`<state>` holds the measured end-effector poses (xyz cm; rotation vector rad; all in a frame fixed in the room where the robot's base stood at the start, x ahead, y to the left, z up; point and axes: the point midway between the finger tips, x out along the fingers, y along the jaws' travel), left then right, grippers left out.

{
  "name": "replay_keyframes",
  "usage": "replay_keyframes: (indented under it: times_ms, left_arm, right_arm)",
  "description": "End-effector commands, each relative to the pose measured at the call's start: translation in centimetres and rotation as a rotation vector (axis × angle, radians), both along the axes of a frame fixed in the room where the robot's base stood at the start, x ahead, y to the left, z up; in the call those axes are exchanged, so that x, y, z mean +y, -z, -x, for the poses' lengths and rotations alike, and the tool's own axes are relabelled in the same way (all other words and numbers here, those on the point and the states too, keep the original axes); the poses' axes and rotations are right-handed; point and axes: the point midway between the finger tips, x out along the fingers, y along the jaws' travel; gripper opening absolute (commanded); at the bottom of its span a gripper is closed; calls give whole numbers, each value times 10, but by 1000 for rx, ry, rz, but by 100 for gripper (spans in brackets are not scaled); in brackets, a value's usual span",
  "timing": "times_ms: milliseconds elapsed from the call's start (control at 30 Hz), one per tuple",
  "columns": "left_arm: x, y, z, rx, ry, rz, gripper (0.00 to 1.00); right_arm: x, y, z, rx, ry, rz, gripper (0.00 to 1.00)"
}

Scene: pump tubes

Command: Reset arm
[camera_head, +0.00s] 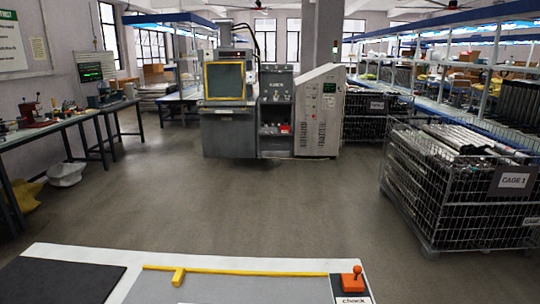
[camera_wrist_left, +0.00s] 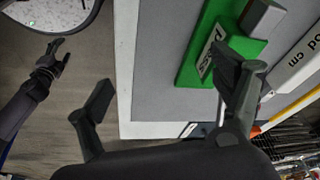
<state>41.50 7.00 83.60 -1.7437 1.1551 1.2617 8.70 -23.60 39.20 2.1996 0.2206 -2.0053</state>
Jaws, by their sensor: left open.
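My left gripper (camera_wrist_left: 165,92) shows in the left wrist view, its two dark fingers spread wide apart with nothing between them. One finger overlaps the green block labelled "PASS" (camera_wrist_left: 194,68) in the picture; I cannot tell whether they touch. My right gripper (camera_wrist_left: 58,52) shows small at the left of the same view, fingers apart and empty, over the floor. Neither gripper shows in the head view.
The worktable (camera_head: 60,252) is at the bottom of the head view, with a yellow bar (camera_head: 240,271) and an orange-handled check fixture (camera_head: 353,280). A machine (camera_head: 228,130) and wire cages (camera_head: 455,195) stand beyond. The floor between is clear.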

Motion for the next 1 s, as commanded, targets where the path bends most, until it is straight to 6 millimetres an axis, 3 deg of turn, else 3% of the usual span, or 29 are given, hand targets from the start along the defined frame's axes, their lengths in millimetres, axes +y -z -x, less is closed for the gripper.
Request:
replay_keyframes:
  times_ms: [33,133,300,800,1000]
  left_arm:
    - [0,5,16,7,-77,35,86]
    - [10,11,37,9,-254,80,86]
    - [44,18,71,10,-544,101,86]
    - [138,19,148,-11,-1034,-2,86]
    - [135,66,134,7,-1026,-12,86]
  right_arm:
    - [0,0,0,0,0,0,53]
    - [0,0,0,0,0,0,53]
    - [0,0,0,0,0,0,53]
    - [0,0,0,0,0,0,53]
    - [0,0,1,1,0,0,53]
